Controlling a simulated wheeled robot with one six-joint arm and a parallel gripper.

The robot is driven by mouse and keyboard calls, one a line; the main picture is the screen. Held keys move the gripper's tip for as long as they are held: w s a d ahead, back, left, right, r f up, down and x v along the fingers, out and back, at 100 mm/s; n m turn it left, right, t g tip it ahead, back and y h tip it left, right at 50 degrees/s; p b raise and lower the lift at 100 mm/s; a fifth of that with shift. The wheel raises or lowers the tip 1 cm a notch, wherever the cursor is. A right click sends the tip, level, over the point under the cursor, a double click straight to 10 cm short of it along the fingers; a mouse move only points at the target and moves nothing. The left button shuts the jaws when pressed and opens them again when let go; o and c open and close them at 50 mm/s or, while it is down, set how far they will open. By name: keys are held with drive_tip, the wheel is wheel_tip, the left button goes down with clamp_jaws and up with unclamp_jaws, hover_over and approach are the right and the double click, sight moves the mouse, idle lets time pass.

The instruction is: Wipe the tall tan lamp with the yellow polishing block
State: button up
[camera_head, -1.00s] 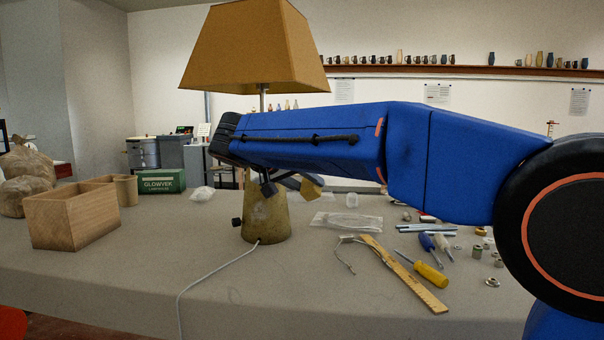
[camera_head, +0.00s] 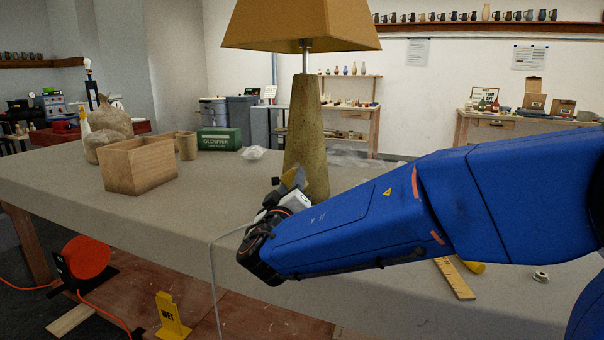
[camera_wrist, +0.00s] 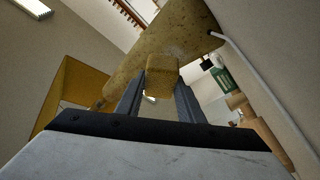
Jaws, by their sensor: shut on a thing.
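The tall tan lamp (camera_head: 305,130) stands upright on the table, with a tan shade (camera_head: 300,25) on top and a mottled tapering base. In the wrist view the lamp base (camera_wrist: 160,40) crosses the upper middle. My gripper (camera_head: 291,184) is at the lower left side of the base. It is shut on the yellow polishing block (camera_wrist: 161,77), which sits between the fingers in the wrist view, right in front of the lamp base. I cannot tell for sure whether the block touches it. In the head view the block (camera_head: 293,178) is partly hidden by the gripper.
A wooden box (camera_head: 140,165), a small cup (camera_head: 186,146) and a green box (camera_head: 219,139) stand left of the lamp. The lamp's white cord (camera_head: 214,270) hangs over the table's front edge. A wooden ruler (camera_head: 455,279) lies right, partly behind my arm.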

drive_tip(key=shift+w+d+f, duration=0.15)
drive_tip(key=shift+w+d, duration=0.15)
drive_tip(key=shift+w, duration=0.6)
drive_tip(key=shift+w+d+f, duration=0.1)
drive_tip(key=shift+w+d, duration=0.25)
drive_tip(key=shift+w, duration=0.6)
drive_tip(key=shift+w+d+f, duration=0.15)
drive_tip(key=shift+w+d, duration=0.15)
drive_tip(key=shift+w, duration=0.6)
drive_tip(key=shift+w+d+f, duration=0.1)
drive_tip(key=shift+w+d, duration=0.2)
drive_tip(key=shift+w, duration=0.55)
drive_tip(key=shift+a, duration=0.1)
drive_tip(key=w+a, duration=0.2)
drive_tip(key=a, duration=0.4)
drive_tip(key=shift+w+a, duration=0.15)
drive_tip(key=shift+a, duration=0.1)
drive_tip(key=shift+d, duration=0.1)
